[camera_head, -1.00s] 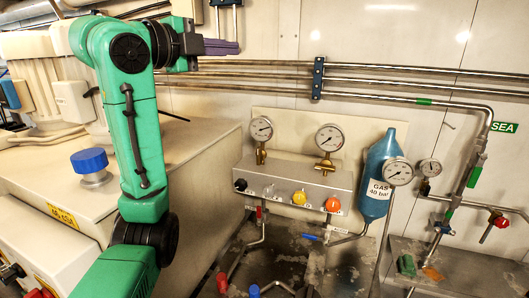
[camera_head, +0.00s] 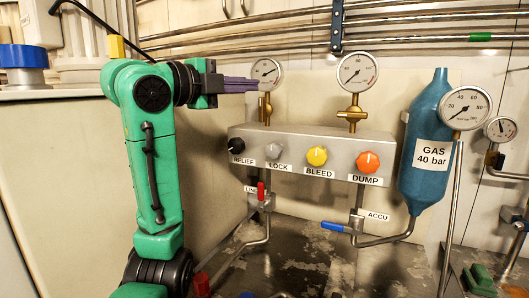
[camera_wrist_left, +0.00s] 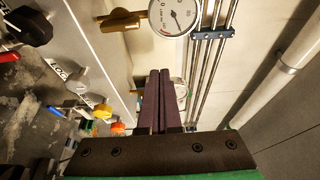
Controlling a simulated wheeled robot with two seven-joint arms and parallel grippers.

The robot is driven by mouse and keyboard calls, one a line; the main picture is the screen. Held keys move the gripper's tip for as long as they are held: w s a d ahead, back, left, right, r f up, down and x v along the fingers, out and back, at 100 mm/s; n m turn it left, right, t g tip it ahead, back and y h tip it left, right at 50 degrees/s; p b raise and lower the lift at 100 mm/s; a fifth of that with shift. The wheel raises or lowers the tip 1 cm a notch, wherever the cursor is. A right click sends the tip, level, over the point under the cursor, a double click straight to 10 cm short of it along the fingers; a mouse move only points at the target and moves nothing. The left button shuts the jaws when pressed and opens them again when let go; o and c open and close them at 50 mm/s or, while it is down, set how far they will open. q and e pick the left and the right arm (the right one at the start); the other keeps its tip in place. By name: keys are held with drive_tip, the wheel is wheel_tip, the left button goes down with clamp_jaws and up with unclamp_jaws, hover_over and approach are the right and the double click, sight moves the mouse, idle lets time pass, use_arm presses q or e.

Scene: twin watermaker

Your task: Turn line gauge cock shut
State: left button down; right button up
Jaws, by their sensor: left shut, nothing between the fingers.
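A round white gauge (camera_head: 266,72) stands on a brass fitting with a cock (camera_head: 265,106) at the left end of the grey manifold (camera_head: 215,140). The cock sits just below the dial. My left gripper (camera_head: 256,85) is shut and empty. Its purple fingers point right, and their tips overlap the dial's lower left edge in the head view, above the cock. In the left wrist view the shut fingers (camera_wrist_left: 158,76) are beside a near gauge (camera_wrist_left: 175,14) and its brass fitting (camera_wrist_left: 122,20). Contact is not visible. My right gripper is not in view.
A second gauge (camera_head: 357,71) on a brass fitting (camera_head: 352,112) stands to the right. Several knobs, such as the yellow one (camera_head: 317,155), line the manifold front. A blue gas bottle (camera_head: 427,130) stands further right. Pipes (camera_head: 430,22) run along the wall above.

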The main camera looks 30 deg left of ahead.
sight(263, 104)
use_arm(q)
wheel_tip(263, 104, down, 5)
drive_tip(key=b, duration=0.2)
drive_tip(key=p+x, duration=0.1)
drive_tip(key=x, duration=0.2)
drive_tip(key=p+x, duration=0.1)
drive_tip(key=x, duration=0.3)
drive_tip(key=p+x, duration=0.1)
drive_tip(key=x, duration=0.2)
drive_tip(key=shift+w+d+r, duration=0.1)
drive_tip(key=shift+w+r, duration=0.05)
drive_tip(key=shift+r, duration=0.25)
drive_tip(key=a, duration=0.4)
drive_tip(key=shift+s+a+f+p, duration=0.1)
drive_tip(key=shift+s+a+p, duration=0.1)
drive_tip(key=shift+s+p, duration=0.15)
drive_tip(key=shift+w+d, duration=0.1)
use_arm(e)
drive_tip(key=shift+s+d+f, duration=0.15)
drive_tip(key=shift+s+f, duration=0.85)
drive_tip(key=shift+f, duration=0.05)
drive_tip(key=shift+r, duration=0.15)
